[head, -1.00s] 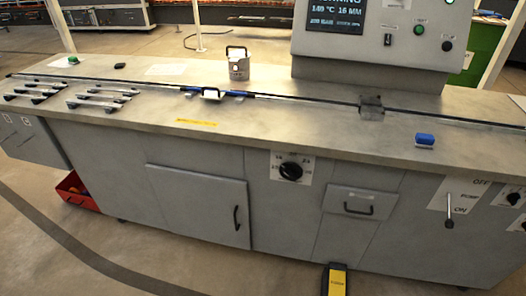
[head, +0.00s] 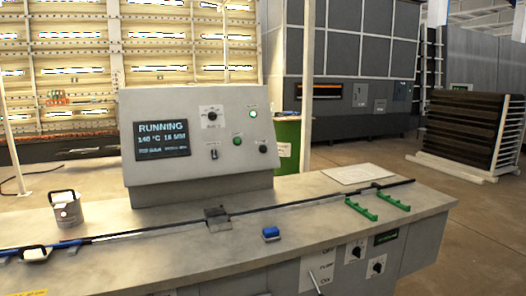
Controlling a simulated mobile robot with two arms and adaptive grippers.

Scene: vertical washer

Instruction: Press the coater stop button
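A grey control panel (head: 172,105) stands on the back of the counter in the head view. Its display (head: 162,141) reads RUNNING, 140 °C and a thickness in MM. Right of the display are a rotary knob (head: 212,115), a lit green lamp (head: 252,114), a small dark switch (head: 214,155), a green button (head: 237,141) and a black round button (head: 263,149). The small labels are too blurred to read, so I cannot tell which control is the coater stop button. Neither of my grippers is in view.
The long grey counter (head: 180,240) carries a metal canister (head: 67,210), a blue block (head: 271,233), green handles (head: 361,208) and a white sheet (head: 358,173). A lever (head: 316,283) and knobs are on its front.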

